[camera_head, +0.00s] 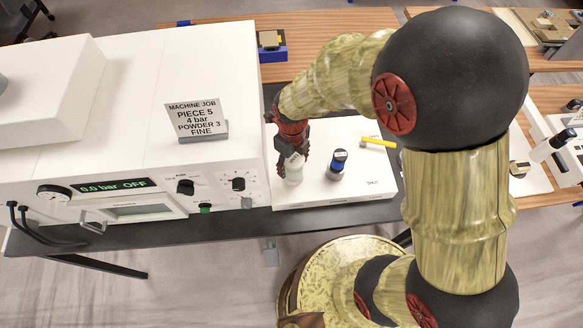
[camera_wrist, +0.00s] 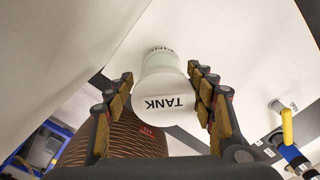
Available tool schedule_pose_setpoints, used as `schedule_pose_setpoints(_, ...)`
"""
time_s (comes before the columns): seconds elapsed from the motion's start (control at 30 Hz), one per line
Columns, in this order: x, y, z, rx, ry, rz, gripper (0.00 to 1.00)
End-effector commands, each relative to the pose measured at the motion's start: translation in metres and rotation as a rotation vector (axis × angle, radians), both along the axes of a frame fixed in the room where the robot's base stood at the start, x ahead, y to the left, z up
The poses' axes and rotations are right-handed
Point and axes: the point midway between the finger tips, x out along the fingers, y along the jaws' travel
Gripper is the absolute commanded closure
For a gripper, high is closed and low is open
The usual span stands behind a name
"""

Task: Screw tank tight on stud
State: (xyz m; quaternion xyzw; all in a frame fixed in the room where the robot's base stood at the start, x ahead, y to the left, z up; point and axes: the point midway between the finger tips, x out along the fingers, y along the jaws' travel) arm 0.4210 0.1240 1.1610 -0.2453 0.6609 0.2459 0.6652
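The tank (camera_head: 293,171) is a white cylinder standing upright near the left front of a white panel. In the wrist view the tank (camera_wrist: 165,85) sits between my fingers, with "TANK" upside down on it. My gripper (camera_head: 292,153) points down over it. In the wrist view my gripper's (camera_wrist: 162,78) finger pads lie along both sides of the tank and appear shut on it. The stud is hidden under the tank, so I cannot see the thread or how tight it sits.
A dark bottle with a blue band (camera_head: 338,163) stands close right of the tank, and a yellow lever (camera_head: 378,141) is behind it. The white machine (camera_head: 130,130) rises close on the left, its display (camera_head: 117,186) reading "0.0 bar OFF". A job sign (camera_head: 197,120) stands on top.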

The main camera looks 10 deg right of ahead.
Motion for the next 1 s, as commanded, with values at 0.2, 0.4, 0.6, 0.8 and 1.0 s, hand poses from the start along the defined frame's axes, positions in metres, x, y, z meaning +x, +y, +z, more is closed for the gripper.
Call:
schedule_pose_setpoints(0.2, -0.001, -0.002, -0.001, -0.003, 0.003, 0.001, 0.33)
schedule_pose_setpoints(0.4, -0.002, -0.002, -0.001, -0.003, 0.005, 0.002, 0.33)
schedule_pose_setpoints(0.6, -0.002, -0.003, 0.005, -0.004, 0.005, 0.002, 0.33)
schedule_pose_setpoints(0.8, -0.002, -0.003, 0.024, -0.004, 0.005, 0.002, 0.33)
schedule_pose_setpoints(1.0, -0.002, -0.003, 0.035, -0.004, 0.005, 0.002, 0.33)
